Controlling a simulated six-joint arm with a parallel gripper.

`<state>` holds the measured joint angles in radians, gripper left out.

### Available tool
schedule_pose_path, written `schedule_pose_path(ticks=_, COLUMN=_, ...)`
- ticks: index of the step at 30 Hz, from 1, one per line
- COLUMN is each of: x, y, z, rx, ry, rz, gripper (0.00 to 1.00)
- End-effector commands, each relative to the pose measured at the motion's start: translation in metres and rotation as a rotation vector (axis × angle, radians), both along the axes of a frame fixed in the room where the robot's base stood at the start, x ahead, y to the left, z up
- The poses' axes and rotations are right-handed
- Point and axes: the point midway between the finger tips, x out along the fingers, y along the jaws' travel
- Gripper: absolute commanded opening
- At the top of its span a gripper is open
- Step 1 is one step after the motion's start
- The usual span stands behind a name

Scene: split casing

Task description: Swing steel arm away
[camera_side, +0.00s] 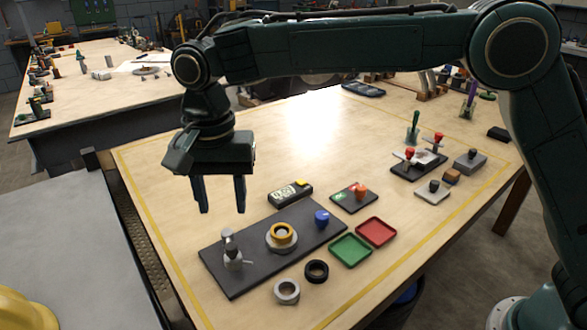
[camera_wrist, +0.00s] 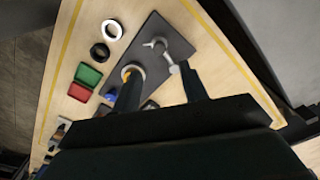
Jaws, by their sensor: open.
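A steel arm (camera_side: 231,250) stands on a post near the left end of a dark base plate (camera_side: 220,273). In the wrist view the steel arm (camera_wrist: 167,54) has a forked end and lies over the plate. A casing with a yellow ring (camera_side: 282,236) sits at the middle of the plate, and a blue knob (camera_side: 322,219) stands towards its right end. My gripper (camera_side: 220,211) is open and empty, above and behind the plate, apart from everything. In the wrist view its fingers partly hide the casing and the blue knob.
A silver ring (camera_side: 287,292) and a black ring (camera_side: 316,271) lie in front of the plate. Green (camera_side: 350,250) and red (camera_side: 376,231) trays are to the right. Toggle clamps (camera_side: 419,158) and small blocks stand further right.

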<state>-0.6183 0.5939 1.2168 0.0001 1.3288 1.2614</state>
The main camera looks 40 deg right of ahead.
Motion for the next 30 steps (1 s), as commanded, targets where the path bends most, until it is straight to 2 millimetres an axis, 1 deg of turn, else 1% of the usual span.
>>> schedule_pose_path(ticks=1, x=0.000, y=0.000, z=0.009, rx=0.002, ry=-0.003, rz=0.000, gripper=0.43)
schedule_pose_path(ticks=3, x=0.000, y=0.000, z=0.019, rx=0.002, ry=-0.003, rz=0.000, gripper=0.43)
schedule_pose_path(ticks=9, x=0.000, y=0.000, z=0.036, rx=0.001, ry=-0.001, rz=0.000, gripper=0.43)
schedule_pose_path(ticks=14, x=0.000, y=0.000, z=0.041, rx=0.001, ry=-0.001, rz=0.000, gripper=0.43)
schedule_pose_path(ticks=24, x=0.000, y=-0.001, z=0.042, rx=0.001, ry=-0.001, rz=0.000, gripper=0.43)
schedule_pose_path(ticks=28, x=-0.001, y=-0.006, z=0.045, rx=0.004, ry=-0.005, rz=0.007, gripper=0.43)
schedule_pose_path(ticks=30, x=-0.002, y=-0.012, z=0.049, rx=0.008, ry=-0.012, rz=0.014, gripper=0.43)
